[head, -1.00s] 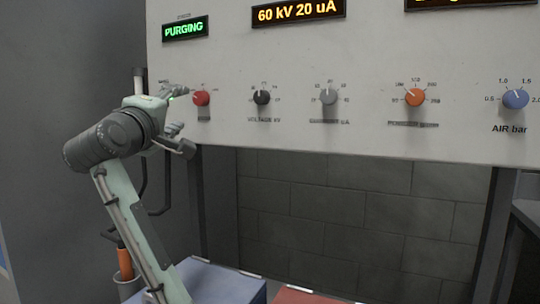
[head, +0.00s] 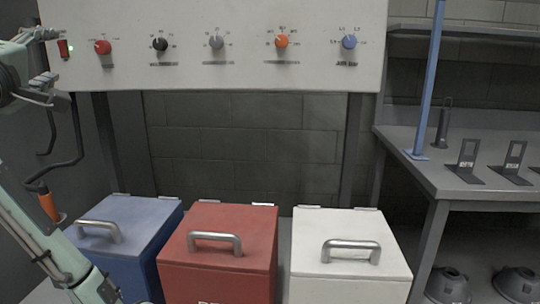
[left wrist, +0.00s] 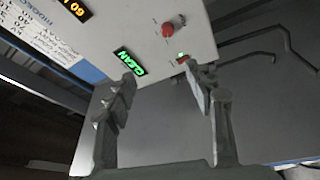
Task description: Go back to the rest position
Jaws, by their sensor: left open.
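My left gripper (head: 48,60) is at the left edge of the head view, in front of the left end of the white control panel (head: 190,18). In the left wrist view its two fingers (left wrist: 158,82) stand wide apart with nothing between them. A red switch with a green light (head: 63,48) is close to the fingers in the picture; I cannot tell whether they touch it. The red knob (head: 102,47) is to the right, clear of the fingers. My right gripper is not in view.
Blue (head: 150,212), red (head: 255,221) and white (head: 310,225) lidded boxes stand below the panel. A grey bench (head: 430,180) with a blue post (head: 428,85) and small stands is at the right. A dark hooked pipe (head: 70,160) runs down at left.

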